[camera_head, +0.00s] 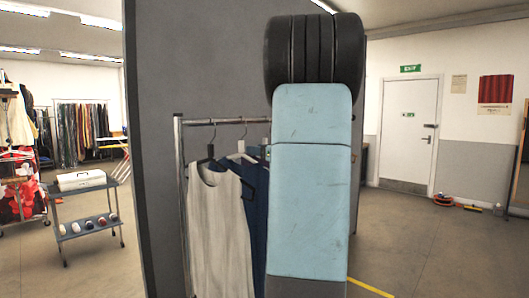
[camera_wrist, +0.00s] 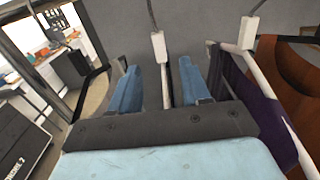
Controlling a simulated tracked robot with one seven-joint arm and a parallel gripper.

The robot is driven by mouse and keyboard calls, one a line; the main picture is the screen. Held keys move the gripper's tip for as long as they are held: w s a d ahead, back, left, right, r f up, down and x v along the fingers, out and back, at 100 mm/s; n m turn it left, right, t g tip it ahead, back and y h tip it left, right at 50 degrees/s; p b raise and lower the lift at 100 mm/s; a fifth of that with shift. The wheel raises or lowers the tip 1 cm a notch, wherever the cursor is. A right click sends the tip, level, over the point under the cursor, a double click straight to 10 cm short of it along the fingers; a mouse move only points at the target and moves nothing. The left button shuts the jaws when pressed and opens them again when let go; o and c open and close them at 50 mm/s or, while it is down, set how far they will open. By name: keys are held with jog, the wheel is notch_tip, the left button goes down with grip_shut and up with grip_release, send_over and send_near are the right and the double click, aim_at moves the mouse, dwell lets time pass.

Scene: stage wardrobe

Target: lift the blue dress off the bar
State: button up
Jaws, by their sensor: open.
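The blue dress (camera_head: 257,215), dark blue, hangs from the bar (camera_head: 215,121), partly hidden by the cream garment and my light-blue arm. A white hanger (camera_head: 241,155) shows at its top. In the wrist view, my gripper (camera_wrist: 160,82) is open, with a blue finger on each side of a white hanger (camera_wrist: 159,47). The fingers look apart from the hanger; I cannot tell whether either touches it. The dress itself is not clearly seen in the wrist view. My gripper is hidden behind my arm in the head view.
A cream sleeveless garment (camera_head: 215,225) hangs at left on a black hanger. In the wrist view, a purple garment (camera_wrist: 250,105) on another white hanger and a brown garment (camera_wrist: 285,75) are close on the right. A grey panel (camera_head: 155,90) stands behind the rack. A grey cart (camera_head: 85,210) is at left.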

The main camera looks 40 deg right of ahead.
aim_at(243, 146)
jog(key=shift+w+a, duration=0.2)
jog(key=shift+w, duration=1.25)
jog(key=shift+w+a, duration=0.2)
jog(key=shift+w, duration=1.25)
jog(key=shift+w+a, duration=0.2)
jog(key=shift+w, duration=1.25)
jog(key=shift+c, duration=0.5)
grip_shut()
jog(key=shift+r, duration=0.1)
jog(key=shift+r, duration=1.55)
jog(key=shift+s, duration=0.1)
jog(key=shift+s+d, duration=0.2)
jog(key=shift+s, duration=1.1)
jog(key=shift+s+d, duration=0.15)
jog(key=shift+s, duration=1.15)
jog(key=shift+s+d, duration=0.2)
jog(key=shift+s, duration=1.1)
